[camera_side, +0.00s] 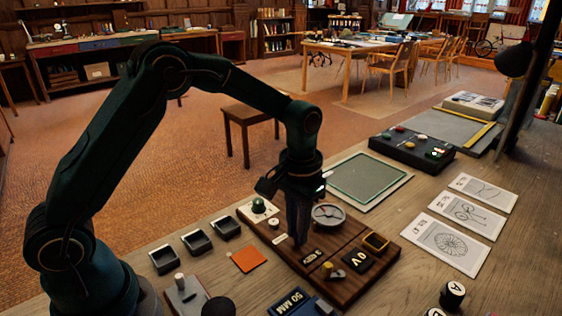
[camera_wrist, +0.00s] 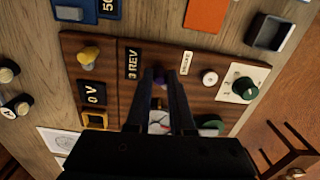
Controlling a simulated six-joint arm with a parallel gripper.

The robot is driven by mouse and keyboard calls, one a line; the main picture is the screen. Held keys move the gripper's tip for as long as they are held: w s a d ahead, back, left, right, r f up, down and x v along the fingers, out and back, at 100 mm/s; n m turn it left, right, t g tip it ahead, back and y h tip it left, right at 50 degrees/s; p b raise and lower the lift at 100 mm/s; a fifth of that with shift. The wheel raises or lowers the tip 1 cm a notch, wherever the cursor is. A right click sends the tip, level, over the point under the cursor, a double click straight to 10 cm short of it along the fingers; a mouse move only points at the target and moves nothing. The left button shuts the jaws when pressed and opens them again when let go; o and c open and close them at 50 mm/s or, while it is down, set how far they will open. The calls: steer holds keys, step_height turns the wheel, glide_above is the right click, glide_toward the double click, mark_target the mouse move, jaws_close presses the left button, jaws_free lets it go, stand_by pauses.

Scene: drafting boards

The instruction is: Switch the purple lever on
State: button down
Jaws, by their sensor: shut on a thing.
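The purple lever (camera_wrist: 158,73) shows as a small purple tip between the ends of my gripper's fingers in the wrist view. My gripper (camera_wrist: 160,82) is shut on it. In the side view my gripper (camera_side: 299,240) points straight down at the wooden control board (camera_side: 288,262), and its fingers hide the lever. Most of the lever is covered, so its exact position cannot be told. A small white label plate (camera_wrist: 186,62) lies beside the lever.
Around my gripper on the board are a handwheel (camera_side: 328,214), a green knob (camera_side: 258,205), a white round button (camera_wrist: 209,77), a yellow knob (camera_wrist: 88,55) and a dark "0 V" display (camera_side: 357,260). Black trays (camera_side: 196,241) and an orange square (camera_side: 248,259) lie to the left.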

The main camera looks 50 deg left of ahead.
stand_by(0.4)
steer(key=c, duration=0.8)
jaws_free()
steer(key=shift+r, duration=0.1)
steer(key=shift+r, duration=2.5)
